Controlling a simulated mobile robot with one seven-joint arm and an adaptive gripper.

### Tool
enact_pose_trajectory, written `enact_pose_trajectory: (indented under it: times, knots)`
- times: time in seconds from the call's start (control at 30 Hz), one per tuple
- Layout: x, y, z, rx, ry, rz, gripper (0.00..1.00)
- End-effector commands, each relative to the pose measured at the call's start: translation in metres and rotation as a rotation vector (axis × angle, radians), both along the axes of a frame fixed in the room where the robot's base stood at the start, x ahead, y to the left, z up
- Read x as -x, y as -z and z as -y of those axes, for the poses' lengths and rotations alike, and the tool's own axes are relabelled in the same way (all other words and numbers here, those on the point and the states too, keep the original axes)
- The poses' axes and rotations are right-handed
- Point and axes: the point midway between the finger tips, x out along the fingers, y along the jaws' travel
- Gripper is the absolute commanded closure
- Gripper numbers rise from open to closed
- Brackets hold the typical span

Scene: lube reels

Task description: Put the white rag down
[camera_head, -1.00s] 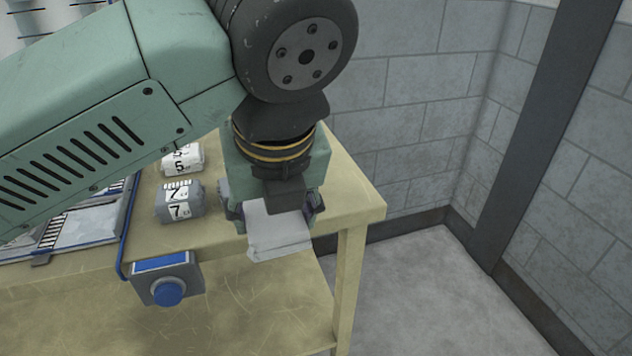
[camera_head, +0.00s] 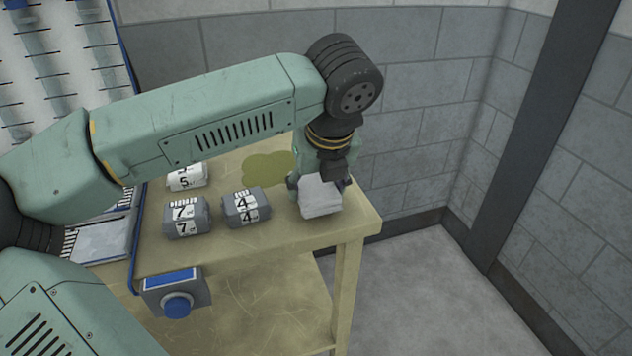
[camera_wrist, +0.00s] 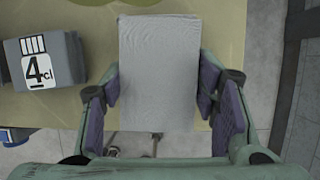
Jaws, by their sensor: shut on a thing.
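The white rag (camera_head: 320,197) is a folded, pale block at the right end of the yellow bench (camera_head: 270,232). My gripper (camera_head: 320,184) is shut on it from above. In the wrist view the rag (camera_wrist: 158,70) stands between the two purple-padded fingers of my gripper (camera_wrist: 158,92), over the bench top near its edge. I cannot tell whether the rag's underside touches the bench.
Grey blocks marked 4 (camera_head: 246,208), 7 (camera_head: 187,218) and 5 (camera_head: 187,177) stand left of the rag. A greenish stain (camera_head: 268,168) lies behind them. A box with a blue button (camera_head: 177,304) is on the bench front. Grey walls stand behind.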

Motion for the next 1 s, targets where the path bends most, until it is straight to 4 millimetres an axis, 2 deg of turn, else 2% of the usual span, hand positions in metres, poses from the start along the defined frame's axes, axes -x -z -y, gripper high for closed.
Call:
enact_pose_trajectory:
  times: [0.1, 1.0]
  knots:
    - [0.0, 0.007, 0.0, 0.001, -0.001, 0.001, 0.68]
    - [0.0, 0.02, 0.0, 0.0, 0.0, 0.001, 0.68]
